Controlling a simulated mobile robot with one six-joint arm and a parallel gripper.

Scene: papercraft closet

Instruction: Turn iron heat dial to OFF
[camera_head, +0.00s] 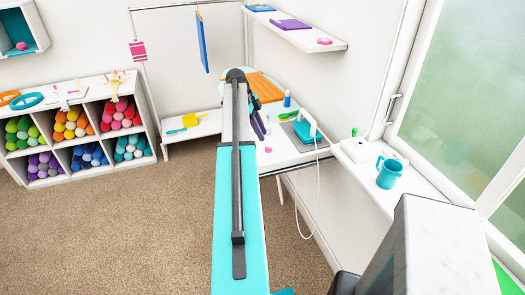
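The iron (309,127) is teal with a pale base. It rests on a grey pad (293,134) on the white table (279,158) in the middle right of the head view. A white cord (318,185) hangs from it past the table edge. Its heat dial is too small to make out. My gripper (258,124) is a small dark shape to the left of the iron, apart from it in the picture. My arm hides part of it, and its fingers are too small to show whether they are open.
A teal mug (389,173) and a white box (361,150) stand on the windowsill at right. A blue bottle (287,99) and a green item (289,115) are near the iron. A cubby shelf (57,108) with coloured rolls stands left. Carpet is clear at lower left.

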